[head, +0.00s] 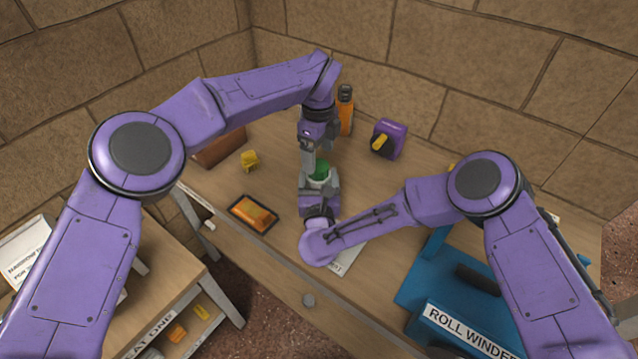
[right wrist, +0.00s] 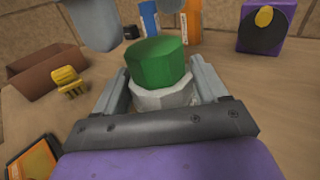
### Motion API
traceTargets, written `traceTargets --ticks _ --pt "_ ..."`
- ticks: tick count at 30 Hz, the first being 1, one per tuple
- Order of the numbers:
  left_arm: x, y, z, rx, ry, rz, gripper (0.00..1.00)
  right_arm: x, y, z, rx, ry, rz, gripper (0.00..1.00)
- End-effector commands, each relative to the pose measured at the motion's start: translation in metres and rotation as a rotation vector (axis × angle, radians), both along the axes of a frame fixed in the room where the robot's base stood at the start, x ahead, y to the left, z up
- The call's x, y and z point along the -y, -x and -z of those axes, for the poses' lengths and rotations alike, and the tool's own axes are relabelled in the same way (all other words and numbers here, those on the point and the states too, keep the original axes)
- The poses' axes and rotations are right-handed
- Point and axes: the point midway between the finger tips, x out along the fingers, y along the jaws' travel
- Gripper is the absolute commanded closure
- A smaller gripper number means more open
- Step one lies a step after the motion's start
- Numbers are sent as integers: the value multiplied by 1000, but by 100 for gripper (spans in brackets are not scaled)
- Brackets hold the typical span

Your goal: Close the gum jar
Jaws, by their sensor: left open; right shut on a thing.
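The gum jar is a pale, faceted jar (right wrist: 166,97) with a green lid (right wrist: 158,62) on its top. The lid looks slightly tilted, and I cannot tell whether it is fully seated. In the head view the green lid (head: 319,168) shows between my two grippers. My right gripper (right wrist: 160,88) is shut around the jar's body, one finger on each side, with the lid above the fingers. My left gripper (head: 309,160) is open, pointing down just beyond the lid. Its fingers (right wrist: 130,15) show at the top of the right wrist view, apart from the lid.
An orange bottle (head: 345,115) and a purple box with a yellow knob (head: 388,138) stand at the back. A yellow object (head: 250,160), a brown tray (head: 220,149) and an orange-screened tablet (head: 253,213) lie left. A blue roll winder (head: 425,300) fills the right front.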

Motion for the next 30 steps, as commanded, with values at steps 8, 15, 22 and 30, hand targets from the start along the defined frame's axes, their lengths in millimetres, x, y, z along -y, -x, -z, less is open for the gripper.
traceTargets --ticks 8,15,22,30 --pt "0 0 -34 2 -1 -270 23 -1 0 0 0 0 -1 100" --pt "0 0 -35 -1 0 -285 23 0 0 0 0 0 -1 100" --pt "0 1 -15 -4 -1 -282 23 0 0 0 0 0 -1 100" --pt "0 0 30 -3 0 -282 23 0 0 0 0 0 -1 100"
